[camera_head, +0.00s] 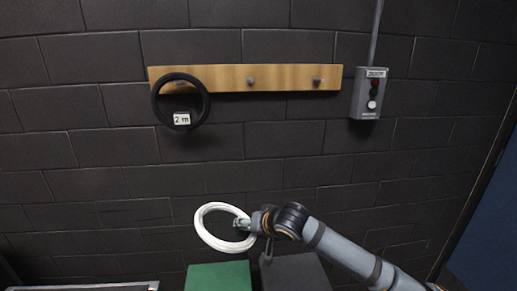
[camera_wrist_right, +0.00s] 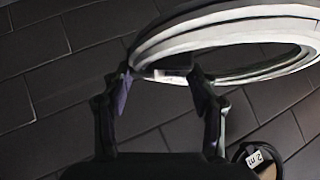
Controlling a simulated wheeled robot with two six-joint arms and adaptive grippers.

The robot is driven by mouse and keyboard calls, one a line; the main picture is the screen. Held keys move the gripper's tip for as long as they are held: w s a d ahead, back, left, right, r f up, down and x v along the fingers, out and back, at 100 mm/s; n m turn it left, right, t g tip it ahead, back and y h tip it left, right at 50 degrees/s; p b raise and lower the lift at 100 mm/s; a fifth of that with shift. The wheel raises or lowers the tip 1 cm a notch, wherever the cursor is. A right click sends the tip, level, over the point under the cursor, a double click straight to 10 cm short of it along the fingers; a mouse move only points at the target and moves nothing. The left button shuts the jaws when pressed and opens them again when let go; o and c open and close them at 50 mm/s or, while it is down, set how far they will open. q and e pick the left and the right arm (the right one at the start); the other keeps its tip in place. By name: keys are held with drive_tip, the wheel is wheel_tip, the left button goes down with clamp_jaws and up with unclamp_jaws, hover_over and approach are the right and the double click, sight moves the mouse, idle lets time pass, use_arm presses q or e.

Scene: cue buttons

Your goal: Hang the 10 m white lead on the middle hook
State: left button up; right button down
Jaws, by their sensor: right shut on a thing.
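A white coiled lead (camera_head: 207,237) hangs in the air in front of the brick wall, well below the hook board. My right gripper (camera_head: 242,223) is shut on the right side of its ring; in the right wrist view the white coil (camera_wrist_right: 235,32) passes between the fingertips (camera_wrist_right: 160,76). No length label is readable on it. The middle hook (camera_head: 251,81) on the wooden board (camera_head: 215,78) is bare. My left gripper is not in view.
A black coiled lead (camera_head: 206,104) tagged 2 m hangs on the left hook. The right hook (camera_head: 316,81) is bare. A grey button box (camera_head: 363,99) is on the wall right of the board. A green block (camera_head: 218,277) and a dark block (camera_head: 295,273) stand below.

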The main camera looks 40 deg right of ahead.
drive_tip(key=w+d+r+m+h, duration=0.1)
drive_tip(key=r+m, duration=0.1)
drive_tip(key=w+d+r+m, duration=0.1)
drive_tip(key=r, duration=0.1)
drive_tip(key=w+d+r+m+t+h, duration=0.1)
drive_tip(key=r+m, duration=0.1)
drive_tip(key=r, duration=0.1)
drive_tip(key=shift+w+d+m+h+p, duration=0.2)
drive_tip(key=shift+m+h+p, duration=0.1)
drive_tip(key=shift+p, duration=0.1)
wheel_tip(320, 180, up, 24)
drive_tip(key=d+m+g+h+p, duration=0.2)
drive_tip(key=m+h+p, duration=0.1)
drive_tip(key=m+h, duration=0.8)
drive_tip(key=m, duration=0.5)
drive_tip(key=shift+w+d+f+h, duration=0.2)
drive_tip(key=shift+w+h, duration=0.1)
drive_tip(key=shift+w, duration=0.1)
drive_tip(key=shift+w, duration=0.2)
